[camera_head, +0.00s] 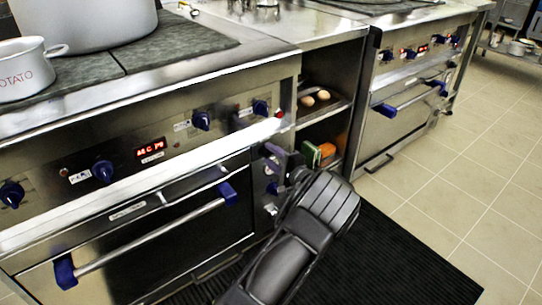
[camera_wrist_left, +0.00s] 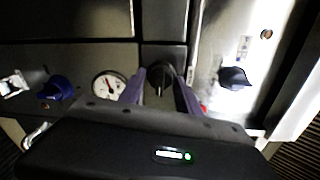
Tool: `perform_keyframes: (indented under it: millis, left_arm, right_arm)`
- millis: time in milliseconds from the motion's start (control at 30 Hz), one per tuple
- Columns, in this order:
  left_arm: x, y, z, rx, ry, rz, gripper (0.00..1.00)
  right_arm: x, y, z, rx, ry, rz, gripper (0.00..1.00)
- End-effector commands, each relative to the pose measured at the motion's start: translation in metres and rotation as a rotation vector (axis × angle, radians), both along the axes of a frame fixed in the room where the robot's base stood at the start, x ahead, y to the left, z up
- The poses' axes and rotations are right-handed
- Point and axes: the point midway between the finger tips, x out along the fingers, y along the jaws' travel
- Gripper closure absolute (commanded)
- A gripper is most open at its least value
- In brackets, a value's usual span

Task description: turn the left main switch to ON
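The left main switch appears to be the dark knob (camera_wrist_left: 160,78) between my fingers in the wrist view; its mark is too dark to read. My left gripper (camera_wrist_left: 160,88) has its two purple fingers on either side of this knob, with a narrow dark gap on each side. In the head view my left gripper (camera_head: 284,166) is at the narrow panel right of the left oven door, and it hides the knob there. My right gripper is in neither view.
The left range's front has blue knobs (camera_head: 103,171) and a red display (camera_head: 151,146). The oven door handle (camera_head: 150,238) is left of my gripper. An open shelf (camera_head: 325,104) with eggs is to the right. A gauge (camera_wrist_left: 108,86) is near the fingers.

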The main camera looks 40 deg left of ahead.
Motion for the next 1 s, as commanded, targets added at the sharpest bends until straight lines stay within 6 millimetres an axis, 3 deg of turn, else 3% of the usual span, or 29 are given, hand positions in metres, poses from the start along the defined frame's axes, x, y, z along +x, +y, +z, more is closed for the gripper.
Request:
perform_keyframes:
  millis: [167,533,1000]
  left_arm:
    - [0.0,0.0,0.0,0.001,-0.001,0.001,0.45]
    - [-0.002,-0.006,0.002,0.0,-0.002,0.0,0.45]
    - [-0.021,-0.069,0.006,0.001,-0.001,0.0,0.45]
  right_arm:
    - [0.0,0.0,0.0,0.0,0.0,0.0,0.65]
    - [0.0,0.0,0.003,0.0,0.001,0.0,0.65]
    - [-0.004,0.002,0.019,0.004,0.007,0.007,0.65]
